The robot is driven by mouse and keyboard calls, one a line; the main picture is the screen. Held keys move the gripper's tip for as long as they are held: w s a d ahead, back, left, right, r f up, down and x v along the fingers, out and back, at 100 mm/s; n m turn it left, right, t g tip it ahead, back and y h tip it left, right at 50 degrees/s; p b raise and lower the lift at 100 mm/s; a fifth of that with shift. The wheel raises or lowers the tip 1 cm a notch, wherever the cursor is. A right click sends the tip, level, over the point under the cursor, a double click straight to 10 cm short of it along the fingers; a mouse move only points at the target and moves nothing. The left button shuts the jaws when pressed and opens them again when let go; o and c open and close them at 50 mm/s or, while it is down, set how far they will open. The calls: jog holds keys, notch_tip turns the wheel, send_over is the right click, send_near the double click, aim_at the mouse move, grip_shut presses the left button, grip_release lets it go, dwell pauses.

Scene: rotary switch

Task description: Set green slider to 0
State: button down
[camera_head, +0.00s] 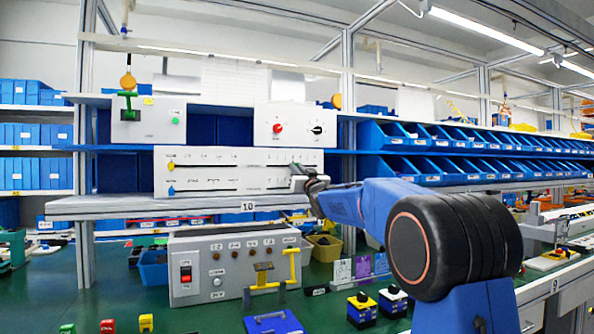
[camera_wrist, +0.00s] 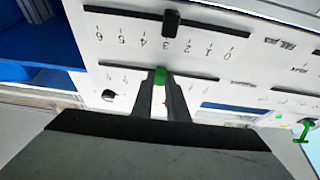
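The white slider panel (camera_head: 238,172) stands on the shelf in the head view, with its right end partly hidden by my gripper (camera_head: 303,178). In the wrist view, which is upside down, the green slider (camera_wrist: 160,75) sits near the middle of its track. Its numbers are too small and partly covered to read. My gripper (camera_wrist: 161,82) has one finger on each side of the green slider and looks closed on it. A black slider (camera_wrist: 171,22) sits on the other track, around 2 to 3 on its scale.
A white box with red and black knobs (camera_head: 296,125) stands above the panel. A box with a green handle (camera_head: 147,121) is at the left. A grey control box (camera_head: 238,264) stands below on the bench. Blue bins (camera_head: 440,180) line the right shelf.

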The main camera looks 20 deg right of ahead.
jog(key=a, duration=0.9)
jog(key=shift+s+a, duration=0.15)
jog(key=shift+a, duration=0.15)
jog(key=c, duration=1.7)
grip_release()
jog(key=shift+a, duration=0.15)
jog(key=shift+s, duration=0.15)
jog(key=v, duration=1.7)
jog(key=shift+s+f, duration=0.1)
jog(key=shift+f, duration=0.1)
